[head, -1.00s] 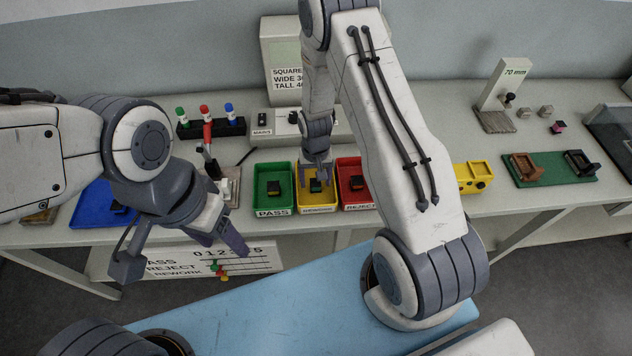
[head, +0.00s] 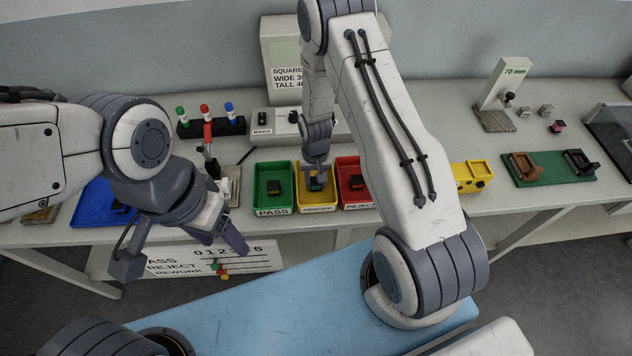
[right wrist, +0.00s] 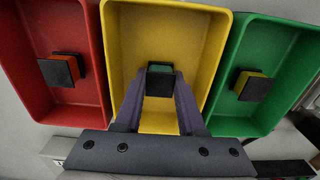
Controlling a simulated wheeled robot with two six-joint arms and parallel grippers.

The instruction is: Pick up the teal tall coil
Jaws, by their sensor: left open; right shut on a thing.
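The teal tall coil (right wrist: 160,69) shows as a black block with a teal edge inside the yellow bin (right wrist: 120,35). In the right wrist view my right gripper (right wrist: 159,92) is shut on it, one finger on each side. In the head view my right gripper (head: 317,178) reaches down into the yellow bin (head: 317,202) and mostly hides the coil. I cannot tell whether the coil touches the bin floor. My left gripper (head: 222,241) is open and empty, in front of the table edge, away from the bins.
The green PASS bin (head: 273,204) and the red REJECT bin (head: 355,199) flank the yellow bin, each holding a dark block. A grey box (head: 278,45) and a switch panel stand behind. A rack of coloured markers (head: 211,128) stands behind left.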

